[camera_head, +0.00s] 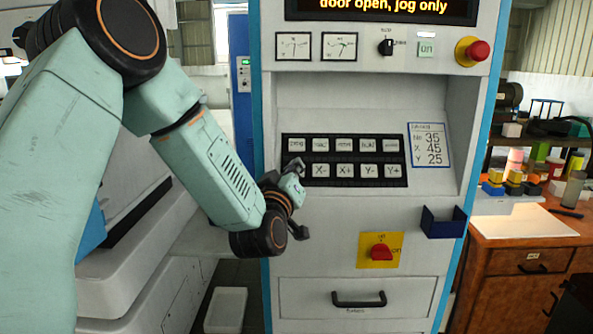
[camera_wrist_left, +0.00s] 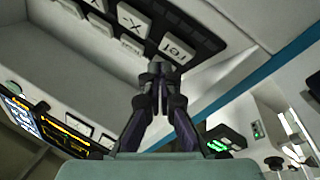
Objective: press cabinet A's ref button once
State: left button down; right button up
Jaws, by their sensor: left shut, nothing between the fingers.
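Cabinet A (camera_head: 350,235) is the light grey cabinet with blue edges in the middle of the head view. Its black key panel (camera_head: 345,160) has two rows of pale buttons. The ref button (camera_wrist_left: 177,49) shows in the left wrist view, beside the X- button (camera_wrist_left: 132,20). In the head view my left gripper covers the lower left end of the panel, where the ref button is hidden. My left gripper (camera_head: 295,168) is shut and empty, its fingertips (camera_wrist_left: 160,70) close to the ref button. I cannot tell whether they touch it. My right gripper is not in view.
Below the panel are a red rotary switch (camera_head: 381,251) on a yellow plate, a dark blue holder (camera_head: 442,222) and a drawer handle (camera_head: 358,299). A red knob (camera_head: 477,51) sticks out at the upper right. A wooden bench (camera_head: 520,222) stands at the right.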

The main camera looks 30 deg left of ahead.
pick_arm(q)
jog(key=shift+w+a+f, duration=0.1)
jog(key=shift+w+f, duration=0.05)
jog(key=shift+w+a+f, duration=0.1)
jog(key=shift+w+f, duration=0.05)
dwell(0.4)
jog(key=shift+w+a+f+b, duration=0.2)
jog(key=shift+w+b, duration=0.1)
jog(key=shift+b, duration=0.1)
dwell(0.7)
jog(key=shift+s+d, duration=0.1)
jog(key=shift+s+d+r+p, duration=0.35)
jog(key=shift+s+r+p, duration=0.05)
jog(key=shift+s+r, duration=0.15)
dwell(0.3)
jog(key=shift+s+d+r+p, duration=0.5)
jog(key=shift+s+r+p, duration=0.15)
jog(key=shift+s, duration=0.2)
jog(key=shift+s+d+r+p, duration=0.5)
jog(key=shift+s+r, duration=0.25)
jog(key=shift+s, duration=0.05)
